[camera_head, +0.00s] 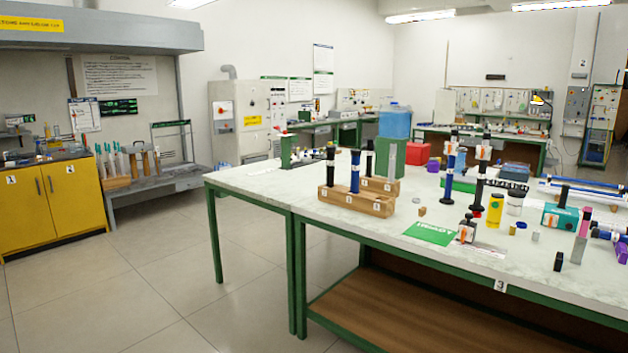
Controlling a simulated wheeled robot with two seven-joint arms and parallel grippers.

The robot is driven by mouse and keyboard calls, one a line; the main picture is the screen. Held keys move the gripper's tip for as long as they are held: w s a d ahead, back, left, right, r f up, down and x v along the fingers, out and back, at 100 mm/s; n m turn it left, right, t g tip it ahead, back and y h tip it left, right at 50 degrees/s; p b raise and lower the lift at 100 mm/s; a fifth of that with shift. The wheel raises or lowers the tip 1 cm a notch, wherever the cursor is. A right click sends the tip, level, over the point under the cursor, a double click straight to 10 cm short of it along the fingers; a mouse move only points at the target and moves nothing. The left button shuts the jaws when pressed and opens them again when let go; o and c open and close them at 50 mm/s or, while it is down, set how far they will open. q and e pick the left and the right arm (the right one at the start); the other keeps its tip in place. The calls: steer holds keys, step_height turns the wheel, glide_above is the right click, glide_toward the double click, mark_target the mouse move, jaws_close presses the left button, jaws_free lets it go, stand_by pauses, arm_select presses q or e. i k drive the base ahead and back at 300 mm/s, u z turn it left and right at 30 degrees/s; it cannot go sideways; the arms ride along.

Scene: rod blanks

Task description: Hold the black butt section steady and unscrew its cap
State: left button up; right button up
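Several dark upright rod sections stand on the white-topped table (262,187). A black one (330,168) stands in the front wooden block (352,201), beside a blue one (354,172). A thin black one (369,160) stands behind them at the second wooden block (386,185). A tall black one (480,180) with a white band stands right of a tall blue and black one (449,170). I cannot tell which is the black butt section, nor make out a separate cap. Neither of my grippers shows.
A green sheet (431,233), a yellow bottle (494,208), a teal box (560,217) and small loose parts crowd the table's right half. The left end of the tabletop is mostly clear. Open floor (150,270) lies left of the table, before a yellow cabinet (60,205).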

mark_target(331, 156)
steer(key=u, duration=0.8)
steer(key=i, duration=2.25)
steer(key=z, duration=0.65)
